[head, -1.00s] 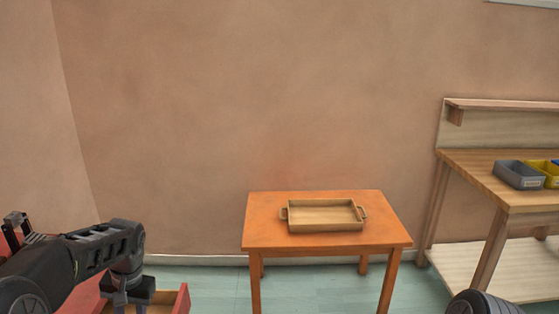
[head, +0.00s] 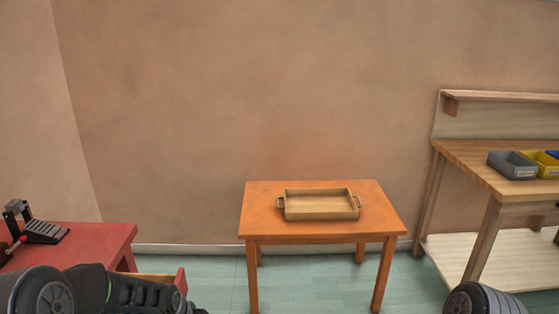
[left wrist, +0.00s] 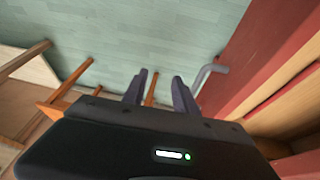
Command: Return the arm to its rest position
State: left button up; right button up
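My left arm (head: 70,290) shows at the lower left of the head view, low beside the red table; its gripper is out of that view. In the left wrist view my left gripper (left wrist: 160,80) is open, its two dark fingers apart with nothing held between them. The floor and an orange table leg show behind the gap. Of my right arm only a dark rounded part (head: 482,300) shows at the bottom right of the head view; its gripper is not seen.
A red table (head: 105,240) with an open drawer (head: 181,281) stands at left. A black device (head: 42,232) sits on it. A grey handle (left wrist: 208,72) shows near my left fingers. An orange table (head: 375,213) bears a wooden tray (head: 320,214). A workbench (head: 470,165) holds bins.

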pick_arm(q)
jog(key=s+d+f+h+b, duration=0.1)
jog(key=s+d+f, duration=0.6)
jog(key=s+f, duration=0.3)
jog(key=s+d+f+n+g+h+b, duration=0.1)
jog(key=s+d+f, duration=0.2)
jog(key=s, duration=0.7)
jog(key=s+d+f+n+g+b, duration=0.1)
jog(key=s+d+f+g, duration=0.1)
jog(key=s+d+f, duration=0.2)
jog(key=s+f, duration=0.3)
jog(key=s, duration=0.2)
jog(key=shift+s+f+g+h, duration=0.2)
jog(key=shift+s+g+h, duration=0.1)
jog(key=shift+s+h, duration=0.1)
jog(key=shift+d, duration=0.1)
jog(key=shift+c, duration=0.2)
